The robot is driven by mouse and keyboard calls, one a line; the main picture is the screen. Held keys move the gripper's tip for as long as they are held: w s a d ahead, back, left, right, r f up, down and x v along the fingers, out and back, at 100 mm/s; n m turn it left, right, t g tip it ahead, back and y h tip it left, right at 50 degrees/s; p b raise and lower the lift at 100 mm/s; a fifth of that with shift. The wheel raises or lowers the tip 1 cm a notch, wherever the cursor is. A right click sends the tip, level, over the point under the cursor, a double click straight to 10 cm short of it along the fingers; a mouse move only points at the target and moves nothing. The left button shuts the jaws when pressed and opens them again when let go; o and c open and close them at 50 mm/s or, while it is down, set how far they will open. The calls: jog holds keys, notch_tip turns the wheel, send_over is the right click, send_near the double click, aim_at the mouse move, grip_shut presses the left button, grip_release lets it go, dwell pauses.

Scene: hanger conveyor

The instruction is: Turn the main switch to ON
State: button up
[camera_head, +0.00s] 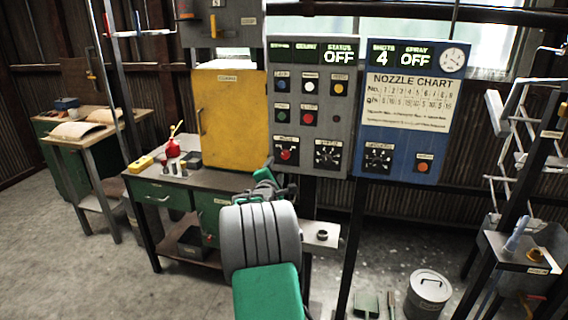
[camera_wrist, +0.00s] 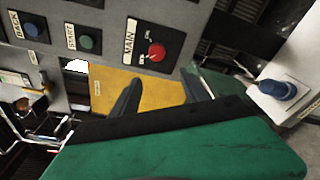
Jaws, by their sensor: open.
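The main switch (camera_wrist: 156,51) is a red rotary knob on a black plate labelled MAIN, on the grey control panel. In the head view a red knob (camera_head: 286,155) sits at the panel's lower left, and the STATUS display (camera_head: 338,57) reads OFF. My gripper (camera_head: 268,172) is in front of the panel's lower left, just left of and below that knob. In the wrist view my gripper (camera_wrist: 160,88) is open, its two dark fingers apart and empty. The knob lies beyond the fingertips and is not between them. Its exact pointer setting is too small to read.
Other buttons and a black dial (camera_head: 327,154) crowd the grey panel (camera_head: 317,215). The blue panel (camera_head: 410,172) is at its right. A yellow cabinet (camera_head: 230,115) stands on the workbench (camera_head: 140,181) to the left.

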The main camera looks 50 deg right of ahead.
aim_at(285, 156)
jog(key=shift+n+h, duration=0.5)
jog(key=d, duration=0.2)
jog(key=w+d+p, duration=0.1)
jog(key=d, duration=0.2)
jog(key=w+d, duration=0.1)
jog(key=d, duration=0.2)
jog(key=shift+r, duration=0.25)
jog(key=shift+w+d, duration=0.35)
jog(key=shift+c, duration=0.3)
grip_shut()
